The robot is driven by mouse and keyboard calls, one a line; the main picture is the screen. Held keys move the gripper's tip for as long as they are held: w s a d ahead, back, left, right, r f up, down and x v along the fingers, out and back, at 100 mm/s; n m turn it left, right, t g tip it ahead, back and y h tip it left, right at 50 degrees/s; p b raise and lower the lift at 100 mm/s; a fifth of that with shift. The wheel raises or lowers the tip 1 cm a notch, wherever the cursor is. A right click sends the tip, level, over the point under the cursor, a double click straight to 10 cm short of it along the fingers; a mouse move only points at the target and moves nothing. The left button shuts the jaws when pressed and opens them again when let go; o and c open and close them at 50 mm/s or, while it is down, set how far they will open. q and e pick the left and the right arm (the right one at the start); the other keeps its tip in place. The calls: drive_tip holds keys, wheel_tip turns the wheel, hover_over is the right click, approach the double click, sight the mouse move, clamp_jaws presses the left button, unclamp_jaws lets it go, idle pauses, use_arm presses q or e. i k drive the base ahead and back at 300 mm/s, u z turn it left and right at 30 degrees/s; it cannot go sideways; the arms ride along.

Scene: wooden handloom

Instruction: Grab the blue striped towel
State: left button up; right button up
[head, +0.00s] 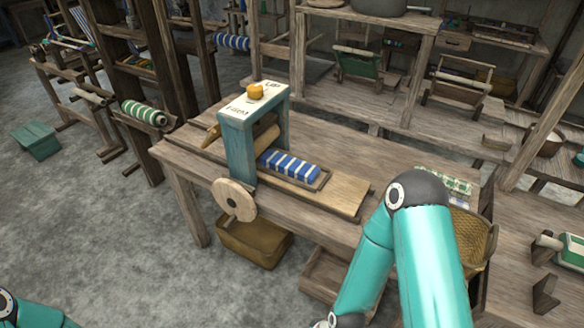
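A blue and white striped towel (290,166) lies rolled or folded in a small wooden tray on the wooden workbench (365,160). It is just right of a teal wooden press frame (238,150) with a yellow knob on top. Another blue striped roll (232,41) shows at the back, near the shelves. My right arm rises from the bottom edge at right of centre and bends back down; its gripper is out of view. Only a bit of my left arm shows in the bottom left corner, and its gripper is out of view.
A wooden wheel (234,199) sticks out at the bench's front. A brown box (254,242) stands on the floor below. A wicker basket (474,234) is at the bench's right end, partly behind my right arm. A green striped roll (144,113) is on the left. Open floor lies front left.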

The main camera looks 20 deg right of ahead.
sight(299, 170)
drive_tip(key=z, duration=0.1)
drive_tip(key=i, duration=1)
drive_tip(key=u, duration=0.1)
